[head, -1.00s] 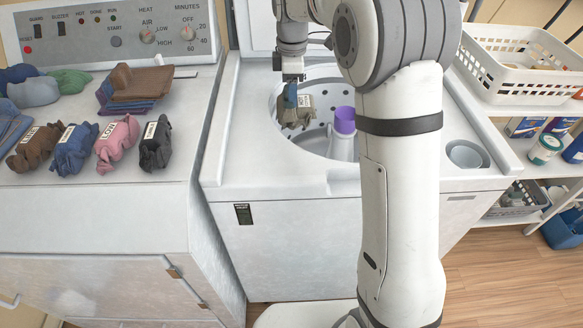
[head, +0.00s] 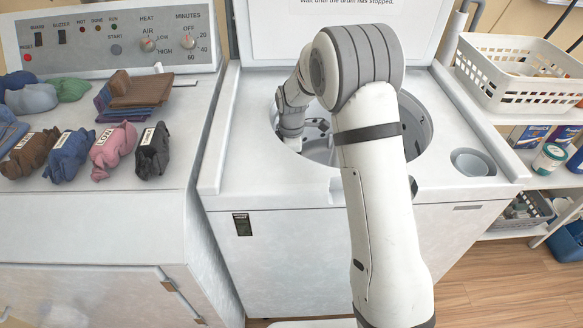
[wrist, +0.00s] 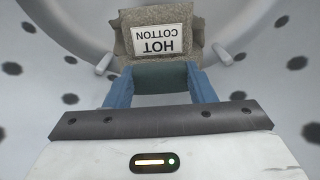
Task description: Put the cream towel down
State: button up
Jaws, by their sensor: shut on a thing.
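The cream towel (wrist: 150,30) is a bundled beige cloth with a white label reading "HOT COTTON", upside down in the wrist view. My gripper (wrist: 160,78) is shut on it, with its blue fingers on the towel's near side. The towel is inside the washer drum (wrist: 65,25), with the pale, perforated drum wall around it. In the head view, my arm reaches down into the open drum, and the gripper and towel are hidden there. I cannot tell whether the towel touches the drum floor.
On the dryer top at left lie several labelled bundles: brown (head: 30,153), blue (head: 70,156), pink (head: 113,147) and dark grey (head: 153,152). A folded brown cloth (head: 142,91) lies behind them. A white basket (head: 520,75) stands at right. The washer rim (head: 235,165) surrounds my arm.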

jog(key=shift+f, duration=1.75)
jog(key=shift+f+b, duration=0.55)
jog(key=shift+f, duration=0.1)
jog(key=o, duration=1.4)
jog(key=shift+o, duration=0.2)
jog(key=shift+r, duration=0.1)
notch_tip(320, 180, up, 13)
jog(key=shift+r+p, duration=0.1)
jog(key=shift+p, duration=1.05)
